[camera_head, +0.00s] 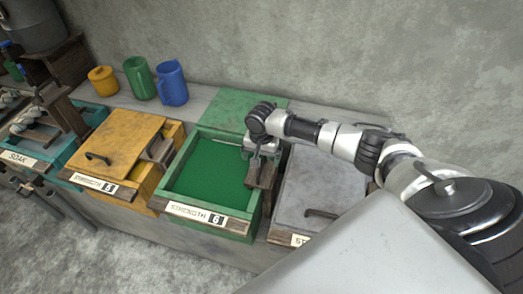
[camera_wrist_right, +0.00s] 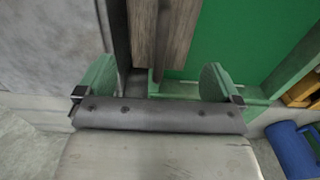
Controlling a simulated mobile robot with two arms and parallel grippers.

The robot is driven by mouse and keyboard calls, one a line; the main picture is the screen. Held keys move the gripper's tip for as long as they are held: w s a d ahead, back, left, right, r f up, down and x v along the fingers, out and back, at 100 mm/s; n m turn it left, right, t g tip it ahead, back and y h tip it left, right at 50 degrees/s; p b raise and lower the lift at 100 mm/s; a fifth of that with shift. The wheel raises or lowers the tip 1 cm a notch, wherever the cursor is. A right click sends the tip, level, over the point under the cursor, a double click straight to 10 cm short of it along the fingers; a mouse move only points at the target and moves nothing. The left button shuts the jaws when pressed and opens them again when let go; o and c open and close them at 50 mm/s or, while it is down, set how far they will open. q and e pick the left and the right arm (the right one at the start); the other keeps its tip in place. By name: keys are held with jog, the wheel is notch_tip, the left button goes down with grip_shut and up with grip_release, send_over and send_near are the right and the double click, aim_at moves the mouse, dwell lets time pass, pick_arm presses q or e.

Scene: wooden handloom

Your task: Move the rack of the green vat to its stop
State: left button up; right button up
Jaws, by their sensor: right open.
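The green vat (camera_head: 237,228) stands open in the head view, with flat green liquid (camera_head: 205,180) inside. A dark wooden piece (camera_head: 266,175), apparently its rack, sits at the vat's right side; a wooden piece also shows in the right wrist view (camera_wrist_right: 165,35). My right gripper (camera_head: 262,152) is over the vat's back right corner, close to this piece. In the right wrist view its two green-padded fingers (camera_wrist_right: 157,82) are wide apart, with the wooden piece ahead of the gap and nothing clearly held. Contact cannot be told. My left gripper is not in view.
A green lid (camera_head: 232,104) lies behind the vat. A yellow vat with its lid on (camera_head: 115,140) stands left, and a grey lidded vat (camera_head: 315,190) right. Yellow, green and blue vessels (camera_head: 172,83) stand on the back ledge by the wall.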

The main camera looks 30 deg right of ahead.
notch_tip(320, 180, down, 4)
jog(key=shift+r+b, duration=0.15)
jog(key=shift+b, duration=0.35)
jog(key=shift+f, duration=0.3)
grip_shut()
notch_tip(320, 180, up, 18)
jog(key=p, duration=1.9)
jog(key=shift+r+p, duration=0.2)
jog(key=shift+p, duration=0.1)
jog(key=shift+w, duration=0.15)
